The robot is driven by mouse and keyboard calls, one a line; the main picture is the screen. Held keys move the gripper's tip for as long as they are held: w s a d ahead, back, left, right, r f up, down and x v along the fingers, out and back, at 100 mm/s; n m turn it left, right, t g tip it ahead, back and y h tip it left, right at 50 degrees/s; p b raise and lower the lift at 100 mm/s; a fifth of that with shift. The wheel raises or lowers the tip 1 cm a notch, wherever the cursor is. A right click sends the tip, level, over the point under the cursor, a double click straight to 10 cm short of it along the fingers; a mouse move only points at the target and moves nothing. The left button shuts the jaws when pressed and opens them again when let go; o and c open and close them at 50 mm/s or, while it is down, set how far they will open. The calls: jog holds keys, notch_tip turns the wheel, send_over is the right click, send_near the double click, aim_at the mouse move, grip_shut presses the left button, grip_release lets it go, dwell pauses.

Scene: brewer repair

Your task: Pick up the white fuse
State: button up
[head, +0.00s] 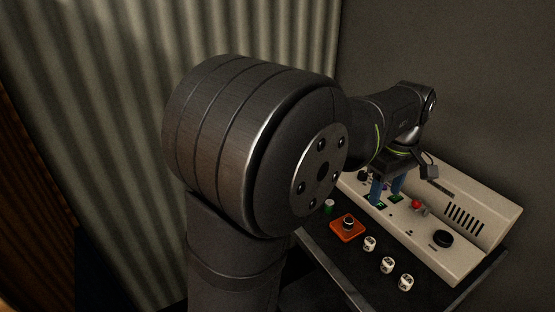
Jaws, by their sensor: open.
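My gripper (386,197) has two blue fingers. They stand apart and point down over the left part of the beige brewer panel (425,236), near small green-lit spots. I see nothing held between the fingers. No object is plainly recognisable as the white fuse. Three small white pieces with dark markings stand in a row on the dark surface in front of the panel: a near-left one (370,243), a middle one (388,265) and a right one (406,282). A small green and white piece (329,205) stands further left. They are too small to identify surely.
An orange square base with a dark knob (347,229) lies on the dark surface. The panel carries a red button (416,205), a black knob (443,238) and a slotted vent (464,218). A corrugated wall (110,110) stands behind on the left. My arm hides much of the middle.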

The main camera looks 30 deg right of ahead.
dwell(0.3)
jog(key=m, duration=2.1)
send_over(370, 241)
jog(key=f, duration=1.1)
jog(key=shift+s+d, duration=0.1)
jog(key=shift+d, duration=0.1)
jog(key=shift+a+f, duration=0.1)
jog(key=shift+f, duration=2.7)
jog(key=c, duration=1.1)
